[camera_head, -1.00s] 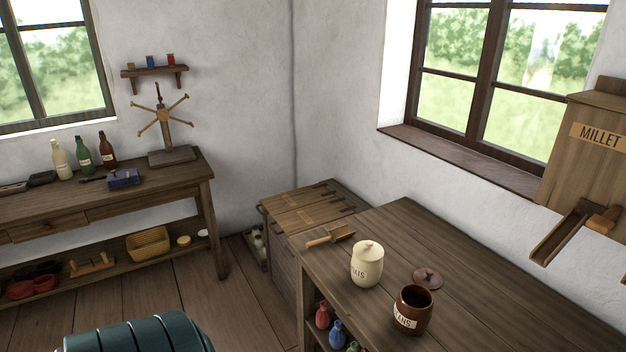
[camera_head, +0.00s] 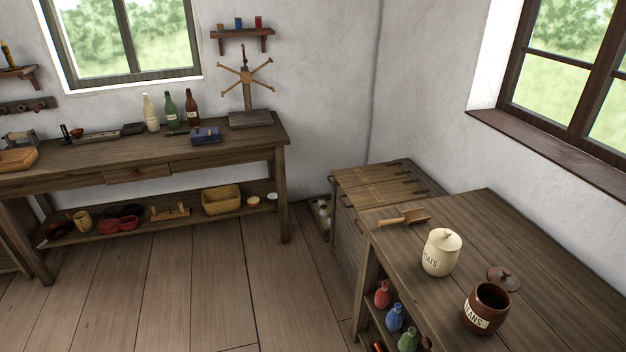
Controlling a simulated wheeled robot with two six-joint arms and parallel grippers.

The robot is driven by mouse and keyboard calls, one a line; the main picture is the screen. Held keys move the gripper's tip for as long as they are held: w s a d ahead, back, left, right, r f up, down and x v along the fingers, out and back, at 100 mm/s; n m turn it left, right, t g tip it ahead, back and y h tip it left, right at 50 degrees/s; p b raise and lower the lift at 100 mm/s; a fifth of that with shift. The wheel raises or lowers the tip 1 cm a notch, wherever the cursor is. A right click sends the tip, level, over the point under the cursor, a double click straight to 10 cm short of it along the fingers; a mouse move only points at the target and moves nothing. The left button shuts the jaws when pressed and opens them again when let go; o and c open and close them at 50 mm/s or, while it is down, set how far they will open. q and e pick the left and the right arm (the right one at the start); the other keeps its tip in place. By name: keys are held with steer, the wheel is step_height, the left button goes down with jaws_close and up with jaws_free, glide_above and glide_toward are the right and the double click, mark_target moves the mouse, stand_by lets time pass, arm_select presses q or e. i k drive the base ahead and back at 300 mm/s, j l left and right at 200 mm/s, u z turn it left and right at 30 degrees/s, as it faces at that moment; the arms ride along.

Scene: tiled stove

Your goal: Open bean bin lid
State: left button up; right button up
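A wooden bin (camera_head: 378,183) stands in the room's corner, between the workbench and the right-hand table. Its plank top has lids with dark metal hinge straps, and these lie flat and shut. Small markings on the top are too small to read, so I cannot tell which lid belongs to the beans. The table hides part of the bin's front and right side. A brown jar (camera_head: 485,307) with a label ending in "ANS" stands open on the table, its lid (camera_head: 503,279) lying behind it. Neither of my grippers is in view.
The table (camera_head: 545,270) at right also bears a cream lidded jar (camera_head: 441,253) and a wooden scoop (camera_head: 403,219). Small coloured bottles (camera_head: 395,318) stand on its shelf. A workbench (camera_head: 120,162) runs along the left. The plank floor (camera_head: 220,290) between is clear.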

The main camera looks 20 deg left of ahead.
mark_target(373, 173)
steer(key=u, duration=0.55)
steer(key=i+j+z, duration=0.1)
steer(key=z, duration=0.6)
steer(key=i+j+z, duration=0.15)
steer(key=j, duration=0.2)
steer(key=i+j+z, duration=0.35)
steer(key=j, duration=0.4)
steer(key=i+j+z, duration=0.15)
steer(key=j, duration=0.25)
steer(key=i+j+z, duration=0.2)
steer(key=j, duration=0.25)
